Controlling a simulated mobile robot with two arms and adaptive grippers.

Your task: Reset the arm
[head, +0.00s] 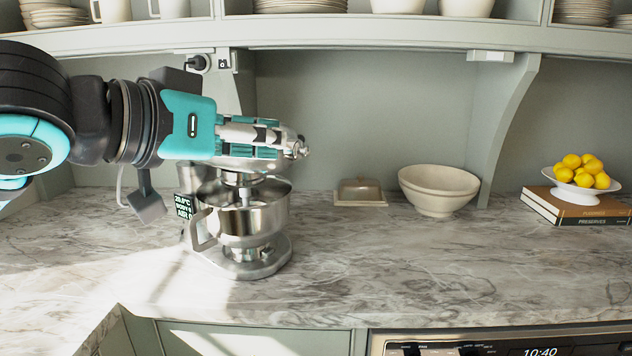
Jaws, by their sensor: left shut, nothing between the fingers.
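My left gripper (299,148) comes in from the left in the head view, at the end of a teal and black arm. Its fingers are shut and empty, and they point right. It is in front of the upper part of a silver stand mixer (265,256) and hides much of the mixer's head. The mixer's metal bowl (262,212) sits below the gripper, with its side handle to the left. I cannot tell whether the gripper touches the mixer. My right gripper is not in view.
Stacked beige bowls (438,190) and a covered dish (360,193) stand on the marble counter (420,270). Lemons (582,171) fill a white stand on two books (575,208) at right. A shelf (350,30) with dishes runs above. The counter's middle front is clear.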

